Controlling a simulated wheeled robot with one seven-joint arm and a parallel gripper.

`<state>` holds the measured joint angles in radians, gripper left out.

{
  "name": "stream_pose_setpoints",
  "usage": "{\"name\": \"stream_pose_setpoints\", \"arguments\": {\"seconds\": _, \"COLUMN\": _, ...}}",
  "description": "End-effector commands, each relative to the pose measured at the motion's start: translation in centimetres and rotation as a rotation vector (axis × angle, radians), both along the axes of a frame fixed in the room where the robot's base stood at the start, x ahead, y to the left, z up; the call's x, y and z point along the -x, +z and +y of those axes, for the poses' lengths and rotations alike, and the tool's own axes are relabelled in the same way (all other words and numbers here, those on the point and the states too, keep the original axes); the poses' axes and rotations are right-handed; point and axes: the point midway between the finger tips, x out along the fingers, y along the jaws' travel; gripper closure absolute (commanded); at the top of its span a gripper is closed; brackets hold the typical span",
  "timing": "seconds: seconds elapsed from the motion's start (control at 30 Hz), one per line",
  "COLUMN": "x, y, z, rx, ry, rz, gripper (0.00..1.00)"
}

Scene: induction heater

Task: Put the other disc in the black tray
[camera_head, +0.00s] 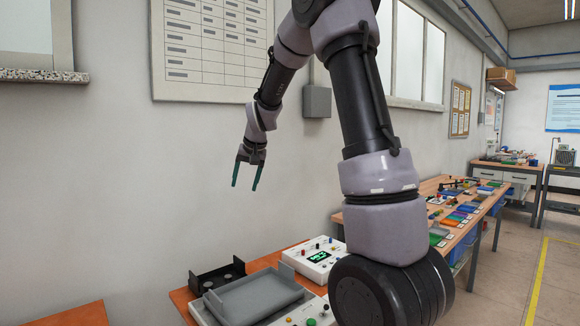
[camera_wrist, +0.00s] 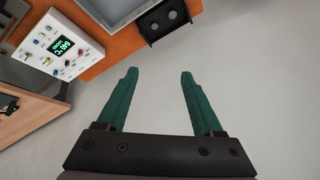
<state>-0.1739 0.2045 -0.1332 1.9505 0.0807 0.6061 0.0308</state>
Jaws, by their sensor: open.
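The black tray (camera_head: 205,283) sits on the orange table at the lower left of the head view, against the wall. It also shows at the top of the wrist view (camera_wrist: 150,38). Two small dark round shapes show inside it; I cannot tell whether they are discs or recesses. No other disc can be made out in either view. My gripper (camera_head: 245,187) hangs in the air above the table, near the wall, fingers pointing down. In the wrist view its green fingers (camera_wrist: 160,73) are spread apart with nothing between them.
A grey tray (camera_head: 258,300) sits on the equipment beside the black tray. A white control box (camera_head: 318,257) with a green display stands behind it. A long bench (camera_head: 465,215) with coloured parts runs along the wall to the right. The air around my gripper is clear.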

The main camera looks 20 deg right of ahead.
Motion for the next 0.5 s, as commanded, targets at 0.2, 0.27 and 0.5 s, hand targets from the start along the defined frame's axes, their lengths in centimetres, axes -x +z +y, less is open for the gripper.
{"name": "stream_pose_setpoints", "arguments": {"seconds": 0.2, "x": 10.3, "y": 7.4, "z": -1.1, "rx": -0.056, "ry": -0.014, "rz": -0.047, "gripper": 0.32}}
{"name": "stream_pose_setpoints", "arguments": {"seconds": 0.27, "x": 13.2, "y": 8.6, "z": -1.3, "rx": -0.066, "ry": -0.017, "rz": -0.059, "gripper": 0.32}}
{"name": "stream_pose_setpoints", "arguments": {"seconds": 0.5, "x": 24.6, "y": 10.8, "z": -1.6, "rx": -0.088, "ry": -0.024, "rz": -0.105, "gripper": 0.32}}
